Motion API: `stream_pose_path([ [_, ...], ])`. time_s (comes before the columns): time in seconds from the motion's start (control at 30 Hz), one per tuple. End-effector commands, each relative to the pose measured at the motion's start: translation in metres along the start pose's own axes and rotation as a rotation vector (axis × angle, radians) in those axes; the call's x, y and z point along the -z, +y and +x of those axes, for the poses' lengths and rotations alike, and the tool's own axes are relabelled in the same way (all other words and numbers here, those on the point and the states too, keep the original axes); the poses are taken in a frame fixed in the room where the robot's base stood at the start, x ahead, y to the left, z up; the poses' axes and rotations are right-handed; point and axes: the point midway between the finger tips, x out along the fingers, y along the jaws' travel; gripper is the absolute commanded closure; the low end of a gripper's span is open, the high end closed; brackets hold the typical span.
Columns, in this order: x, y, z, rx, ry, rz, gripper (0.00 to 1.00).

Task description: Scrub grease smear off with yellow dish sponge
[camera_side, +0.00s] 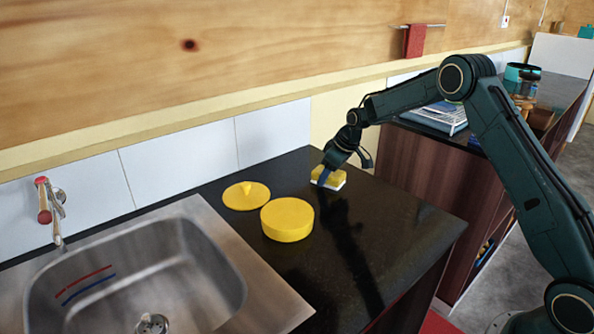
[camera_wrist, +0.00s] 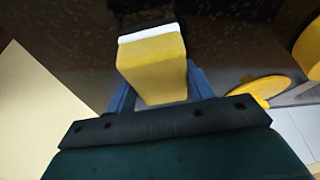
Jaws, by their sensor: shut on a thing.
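The yellow dish sponge (camera_side: 332,177) has a white layer on one face. It is near the back of the black counter (camera_side: 392,232), beside the wall, with its white face down. My gripper (camera_side: 325,175) is shut on it. In the wrist view the sponge (camera_wrist: 152,70) sits between the two blue fingers of my gripper (camera_wrist: 157,85), its white layer facing away from the camera. I cannot tell whether the sponge touches the counter. I cannot make out a grease smear; the long dark patch on the counter looks like my arm's shadow.
A round yellow container (camera_side: 287,220) and a flat yellow lid with a knob (camera_side: 246,197) lie left of my gripper. Further left is a steel sink (camera_side: 240,285) with a tap (camera_side: 52,210). The counter to the front right is clear.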

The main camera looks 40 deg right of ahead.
Motion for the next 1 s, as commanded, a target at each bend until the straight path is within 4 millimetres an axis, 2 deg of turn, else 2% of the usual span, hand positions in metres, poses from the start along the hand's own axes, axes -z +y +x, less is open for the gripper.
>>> stream_pose_path([
  [0.37,-0.011,0.034,-0.003,-0.001,-0.002,0.004,0.69],
  [0.5,-0.005,0.017,-0.001,0.001,-0.002,0.0,0.69],
  [1.0,0.007,-0.027,0.004,0.002,-0.002,-0.002,0.69],
])
